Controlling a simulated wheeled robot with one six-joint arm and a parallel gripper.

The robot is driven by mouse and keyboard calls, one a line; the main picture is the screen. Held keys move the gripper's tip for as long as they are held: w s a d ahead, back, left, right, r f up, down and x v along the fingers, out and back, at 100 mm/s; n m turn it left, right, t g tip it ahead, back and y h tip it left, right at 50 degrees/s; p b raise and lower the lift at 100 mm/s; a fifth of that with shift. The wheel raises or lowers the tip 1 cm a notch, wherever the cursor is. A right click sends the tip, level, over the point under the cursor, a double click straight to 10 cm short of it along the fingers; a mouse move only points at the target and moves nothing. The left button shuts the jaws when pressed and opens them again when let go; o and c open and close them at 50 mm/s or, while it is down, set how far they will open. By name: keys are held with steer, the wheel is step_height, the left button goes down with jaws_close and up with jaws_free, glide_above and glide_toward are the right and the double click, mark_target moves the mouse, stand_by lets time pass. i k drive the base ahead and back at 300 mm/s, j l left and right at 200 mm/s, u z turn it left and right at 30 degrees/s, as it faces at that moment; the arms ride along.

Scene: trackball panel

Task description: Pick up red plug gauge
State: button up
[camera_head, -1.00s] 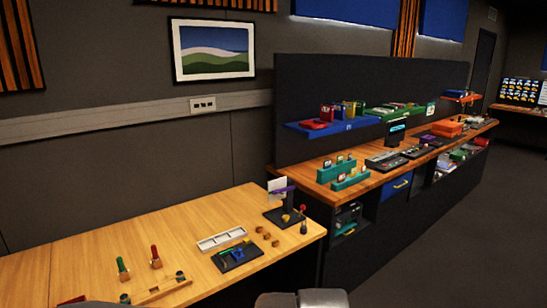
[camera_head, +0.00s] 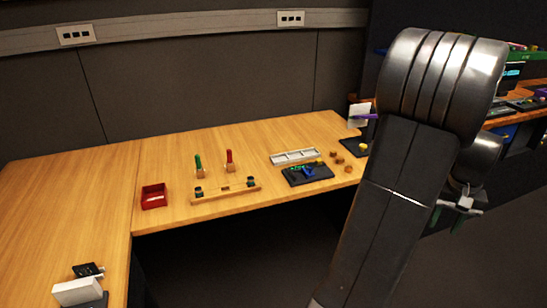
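The red plug gauge (camera_head: 230,156) stands upright on a small wooden block on the light wooden desk. A similar green plug gauge (camera_head: 198,162) stands just to its left. My arm rises large at the right of the view. My gripper (camera_head: 447,220) hangs beyond the desk's right end, far to the right of the red plug gauge. Its two greenish fingers look apart, with nothing visible between them. Part of the gripper is hidden behind my arm.
A wooden bar with dark round ends (camera_head: 226,193) lies in front of the gauges. A red bin (camera_head: 154,196) stands to the left. A grey tray (camera_head: 295,157), a dark mat (camera_head: 300,178) with small parts and several wooden pieces (camera_head: 338,160) lie to the right.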

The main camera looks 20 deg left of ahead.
mark_target(228, 152)
steer(key=i+j+u, duration=0.15)
steer(key=u, duration=1.35)
steer(key=i+u, duration=0.1)
steer(key=i, duration=1.1)
